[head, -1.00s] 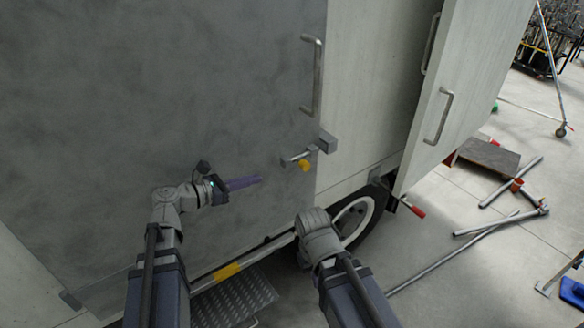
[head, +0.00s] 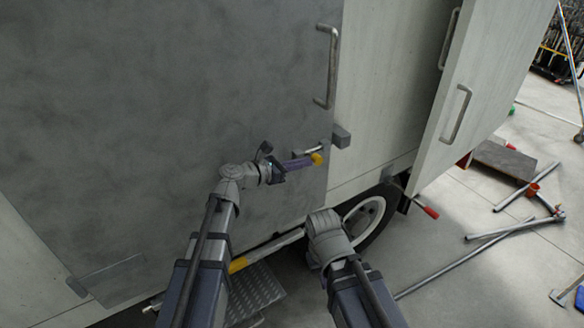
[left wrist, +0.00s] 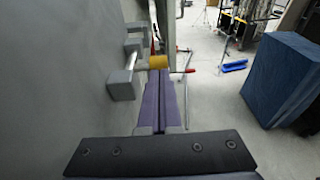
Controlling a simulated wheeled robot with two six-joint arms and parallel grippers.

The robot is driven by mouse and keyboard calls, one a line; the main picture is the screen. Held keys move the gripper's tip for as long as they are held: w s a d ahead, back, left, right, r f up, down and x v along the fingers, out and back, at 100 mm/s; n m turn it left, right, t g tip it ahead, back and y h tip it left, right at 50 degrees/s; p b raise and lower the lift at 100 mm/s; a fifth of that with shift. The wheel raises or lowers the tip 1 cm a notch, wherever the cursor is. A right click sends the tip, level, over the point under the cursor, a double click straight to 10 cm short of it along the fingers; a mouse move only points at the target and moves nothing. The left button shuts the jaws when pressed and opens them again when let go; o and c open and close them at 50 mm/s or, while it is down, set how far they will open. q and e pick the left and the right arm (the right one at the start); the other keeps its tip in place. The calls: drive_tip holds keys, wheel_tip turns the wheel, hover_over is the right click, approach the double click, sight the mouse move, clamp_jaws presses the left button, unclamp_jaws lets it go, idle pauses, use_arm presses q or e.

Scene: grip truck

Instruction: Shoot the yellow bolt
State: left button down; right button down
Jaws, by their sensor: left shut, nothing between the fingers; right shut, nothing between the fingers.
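The yellow bolt is a silver rod with a yellow knob (head: 317,158) on the grey truck door (head: 200,100), near the door's right edge. A grey block (head: 341,136) sits just past that edge on the pale panel. My left gripper (head: 308,161) is shut and empty, its purple fingertips right at the knob's left side. In the left wrist view the knob (left wrist: 158,62) sits just beyond the fingertips (left wrist: 162,74); I cannot tell whether they touch. The rod runs beside the fingers on the left. My right arm's wrist shows low in the middle of the head view, but its fingers are hidden.
A long handle (head: 329,66) stands above the bolt. A pale door (head: 455,95) stands open at right. Below are a wheel (head: 368,218) and a tread step (head: 257,291). Metal tubes (head: 465,265) lie on the floor at right. A blue block (left wrist: 285,80) stands at the wrist view's right.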

sight(316, 157)
use_arm(q)
drive_tip(key=shift+w+d, duration=0.15)
drive_tip(key=shift+d, duration=0.1)
drive_tip(key=x, duration=0.4)
drive_tip(key=r+x, duration=0.1)
drive_tip(key=x, duration=0.1)
drive_tip(key=shift+w, duration=0.15)
drive_tip(key=shift+r, duration=0.1)
use_arm(e)
drive_tip(key=shift+a, duration=0.1)
